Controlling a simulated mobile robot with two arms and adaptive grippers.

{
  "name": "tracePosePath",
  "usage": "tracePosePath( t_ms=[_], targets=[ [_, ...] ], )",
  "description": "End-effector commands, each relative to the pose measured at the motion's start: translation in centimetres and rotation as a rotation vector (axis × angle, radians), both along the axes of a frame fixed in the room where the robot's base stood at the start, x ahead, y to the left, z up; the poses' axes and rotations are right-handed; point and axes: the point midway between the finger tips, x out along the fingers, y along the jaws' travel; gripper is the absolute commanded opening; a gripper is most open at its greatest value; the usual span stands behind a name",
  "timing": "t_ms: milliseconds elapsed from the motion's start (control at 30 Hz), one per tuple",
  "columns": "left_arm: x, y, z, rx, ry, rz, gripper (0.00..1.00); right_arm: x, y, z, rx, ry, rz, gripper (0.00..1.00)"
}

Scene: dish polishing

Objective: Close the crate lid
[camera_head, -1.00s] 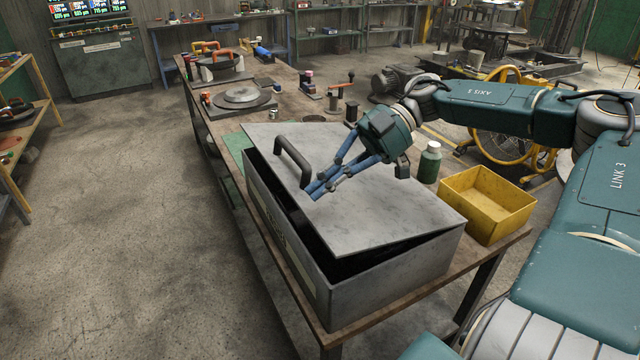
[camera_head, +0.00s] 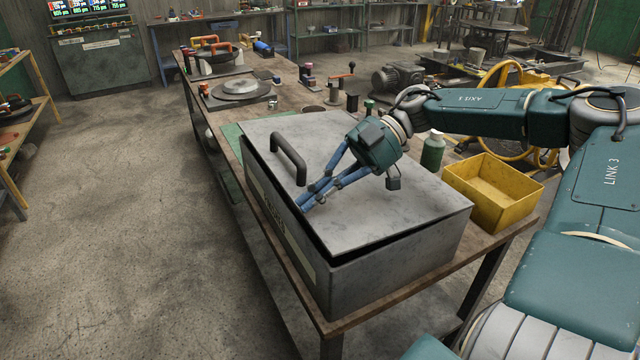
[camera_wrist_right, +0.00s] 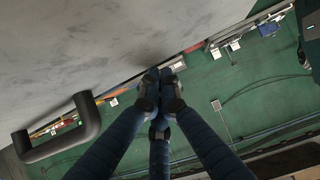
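The grey metal crate (camera_head: 385,278) stands at the near end of the workbench. Its flat grey lid (camera_head: 385,205) lies almost level over it, with a narrow dark gap along the front and near right edges. The dark lid handle (camera_head: 289,157) stands near the front left of the lid and also shows in the wrist view (camera_wrist_right: 88,115). My right gripper (camera_head: 303,204) is over the lid's front part, right of the handle. Its blue fingers (camera_wrist_right: 160,85) come together at the tips with nothing between them. The tips look to be at the lid; exact contact is unclear. My left gripper is not in view.
A yellow bin (camera_head: 490,192) stands right of the crate, with a green bottle (camera_head: 433,152) behind it. A round plate (camera_head: 240,87) and small tools lie farther back on the bench. The floor (camera_head: 130,220) left of the bench is clear.

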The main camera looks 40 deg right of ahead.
Motion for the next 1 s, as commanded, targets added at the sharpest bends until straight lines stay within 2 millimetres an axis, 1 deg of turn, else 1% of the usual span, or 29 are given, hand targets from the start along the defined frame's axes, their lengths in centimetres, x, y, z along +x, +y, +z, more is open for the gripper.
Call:
tracePosePath(
  t_ms=[33,100,167,233,433,567,667,833,900,1000],
  targets=[
    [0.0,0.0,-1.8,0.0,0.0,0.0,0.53,0.0,0.2,-2.0,-0.001,0.002,0.001,0.0],
    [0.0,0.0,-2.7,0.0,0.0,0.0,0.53,0.1,0.4,-3.0,-0.002,0.001,0.002,0.0],
    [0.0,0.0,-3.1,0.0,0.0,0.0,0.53,0.1,0.5,-3.5,-0.001,0.0,0.001,0.0],
    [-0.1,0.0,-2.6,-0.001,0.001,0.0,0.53,0.1,0.5,-2.9,-0.001,-0.001,0.001,0.0],
    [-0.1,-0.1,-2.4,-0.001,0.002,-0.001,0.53,0.1,0.5,-2.8,-0.001,-0.001,0.0,0.0],
    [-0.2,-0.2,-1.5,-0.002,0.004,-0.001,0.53,0.0,0.4,-1.9,-0.001,-0.002,0.0,0.0],
    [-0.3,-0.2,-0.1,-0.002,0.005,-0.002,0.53,-0.1,0.2,-0.6,-0.001,-0.003,-0.001,0.0],
    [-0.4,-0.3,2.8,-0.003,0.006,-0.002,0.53,-0.4,-0.1,2.0,0.001,-0.002,-0.003,0.0],
    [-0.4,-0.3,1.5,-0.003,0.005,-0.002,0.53,-0.5,-1.2,2.2,-0.002,-0.009,-0.005,0.0],
    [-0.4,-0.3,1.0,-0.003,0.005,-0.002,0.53,-0.9,-2.8,3.6,-0.003,-0.008,-0.006,0.0]
  ],
)
